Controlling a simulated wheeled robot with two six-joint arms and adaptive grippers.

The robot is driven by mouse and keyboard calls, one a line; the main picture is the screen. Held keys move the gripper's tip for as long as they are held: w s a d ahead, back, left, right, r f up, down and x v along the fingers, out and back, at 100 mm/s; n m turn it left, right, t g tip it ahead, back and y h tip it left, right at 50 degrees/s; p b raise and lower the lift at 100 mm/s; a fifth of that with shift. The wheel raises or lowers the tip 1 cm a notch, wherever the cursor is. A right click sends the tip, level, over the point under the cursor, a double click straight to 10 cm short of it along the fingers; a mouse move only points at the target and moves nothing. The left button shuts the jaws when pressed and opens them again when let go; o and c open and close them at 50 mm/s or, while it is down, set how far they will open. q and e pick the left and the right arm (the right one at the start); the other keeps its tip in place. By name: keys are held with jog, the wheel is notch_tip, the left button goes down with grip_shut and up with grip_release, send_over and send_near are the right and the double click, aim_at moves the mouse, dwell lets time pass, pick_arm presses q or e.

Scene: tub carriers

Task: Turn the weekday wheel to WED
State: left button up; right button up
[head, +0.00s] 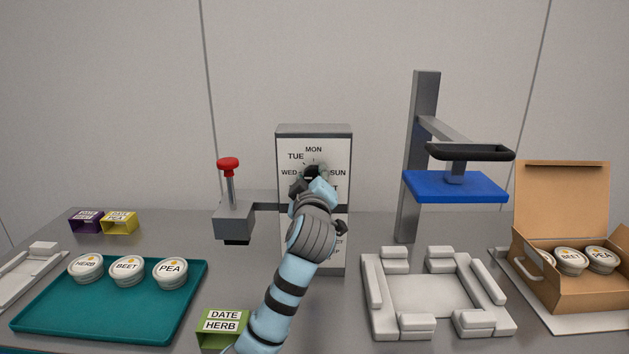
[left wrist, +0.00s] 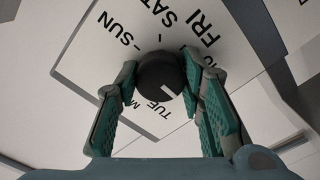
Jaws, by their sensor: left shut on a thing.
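The weekday wheel is a dark round knob (left wrist: 158,74) on the white face (head: 340,150) of a grey upright box, ringed by day names. In the head view MON, TUE, WED and SUN are readable; my gripper covers most of the knob and other labels. My left gripper (head: 315,180) is at the knob. In the left wrist view its two green-padded fingers (left wrist: 160,76) are shut on the knob's sides. The knob's white mark points to the lower right, just beside TUE, towards the right finger; the label behind that finger is hidden. My right gripper is not in view.
A red-topped plunger (head: 228,165) stands left of the box. A blue plate (head: 455,188) on a grey post is to the right. A teal tray (head: 60,315) with tubs, a green DATE HERB block (head: 222,322), a white carrier (head: 430,295) and a cardboard box (head: 560,200) surround it.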

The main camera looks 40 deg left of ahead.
pick_arm(q)
jog(key=o, duration=1.2)
jog(key=shift+c, duration=0.2)
jog(key=shift+d, duration=0.1)
jog(key=v, duration=1.2)
jog(key=shift+w, duration=0.1)
